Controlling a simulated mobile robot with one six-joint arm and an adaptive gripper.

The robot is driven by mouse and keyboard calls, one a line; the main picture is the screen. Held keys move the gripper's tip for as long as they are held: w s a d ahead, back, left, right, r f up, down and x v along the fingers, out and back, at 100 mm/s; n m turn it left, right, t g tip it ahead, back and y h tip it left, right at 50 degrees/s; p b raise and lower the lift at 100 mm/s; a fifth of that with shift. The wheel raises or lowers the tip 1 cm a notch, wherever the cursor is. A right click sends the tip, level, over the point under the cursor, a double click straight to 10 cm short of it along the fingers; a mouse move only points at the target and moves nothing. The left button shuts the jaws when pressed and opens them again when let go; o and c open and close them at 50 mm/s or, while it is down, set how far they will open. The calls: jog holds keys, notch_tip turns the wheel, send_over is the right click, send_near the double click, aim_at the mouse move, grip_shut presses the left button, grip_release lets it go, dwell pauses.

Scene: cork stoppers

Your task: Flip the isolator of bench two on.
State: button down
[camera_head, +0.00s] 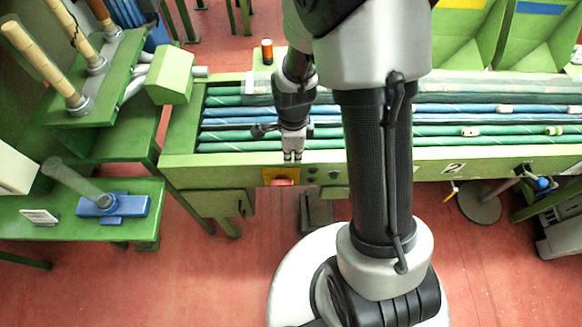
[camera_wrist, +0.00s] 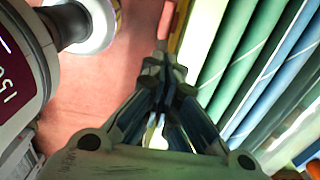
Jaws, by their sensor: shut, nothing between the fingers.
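Bench two is the long green bench (camera_head: 400,160) with a white label "2" (camera_head: 453,169) on its front. On the left part of that front is a yellow plate (camera_head: 268,174) with an orange-red handle (camera_head: 284,182), which looks like the isolator. Its on or off position is too small to tell. My gripper (camera_head: 292,158) is shut and empty, pointing down at the bench's front edge just above the plate. In the wrist view my gripper (camera_wrist: 166,62) is shut, and a red piece (camera_wrist: 166,18) shows beyond its fingertips. I cannot tell whether they touch.
Blue and green tubes (camera_head: 440,119) lie along the bench top. Small dark knobs (camera_head: 312,170) sit right of the plate. An orange cylinder (camera_head: 267,52) stands at the back. A lower green table (camera_head: 90,220) with a blue device (camera_head: 118,206) is at left.

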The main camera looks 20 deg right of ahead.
jog(key=shift+f, duration=0.1)
jog(key=b, duration=0.5)
send_near(282, 182)
jog(key=d+f, duration=0.1)
jog(key=f, duration=0.1)
jog(key=s+d+f, duration=0.1)
jog(key=f, duration=0.1)
jog(key=d+f, duration=0.1)
jog(key=f, duration=0.2)
jog(key=shift+s, duration=0.2)
jog(key=shift+r, duration=0.1)
jog(key=shift+s+d+f, duration=0.15)
jog(key=shift+d+f, duration=0.3)
jog(key=shift+f, duration=0.1)
jog(key=shift+r, duration=0.1)
jog(key=shift+r+p, duration=0.35)
jog(key=shift+r, duration=0.4)
